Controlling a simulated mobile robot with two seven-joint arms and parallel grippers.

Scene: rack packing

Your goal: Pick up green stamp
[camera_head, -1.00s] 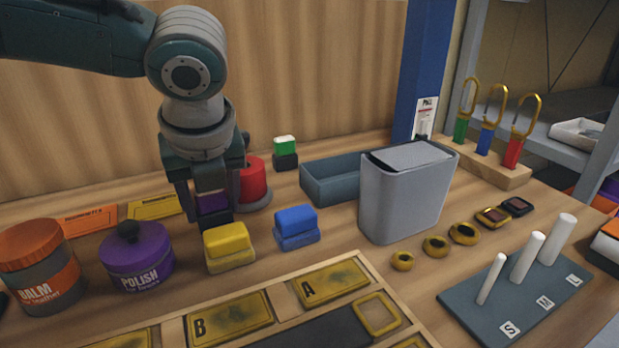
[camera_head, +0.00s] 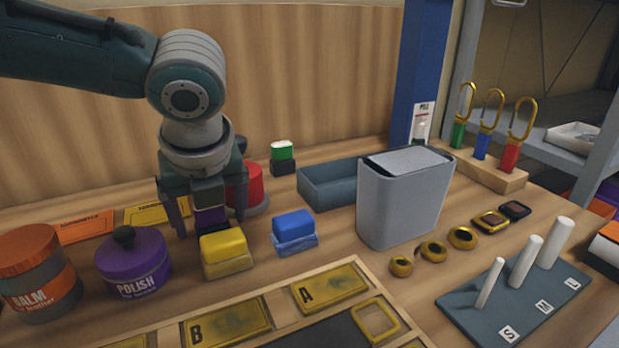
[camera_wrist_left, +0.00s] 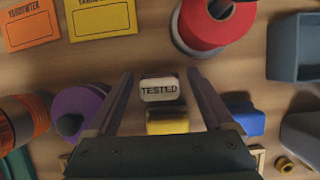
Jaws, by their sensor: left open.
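The green stamp (camera_head: 282,150) stands upright on its dark base behind the red spool, with a white top. It is to the right of and behind my left gripper and apart from it. I cannot make it out in the left wrist view. My left gripper (camera_head: 210,225) points down with its fingers open. A purple stamp (camera_head: 210,217) stands between the fingers, partly hidden by the yellow one. In the left wrist view a white label reading TESTED (camera_wrist_left: 161,89) lies between the fingertips. My right gripper is not in view.
The red spool (camera_head: 250,186) stands just right of my left gripper. A grey-blue tray (camera_head: 330,186) and a grey bin (camera_head: 400,210) stand to the right. Purple polish jar (camera_head: 133,264) is left.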

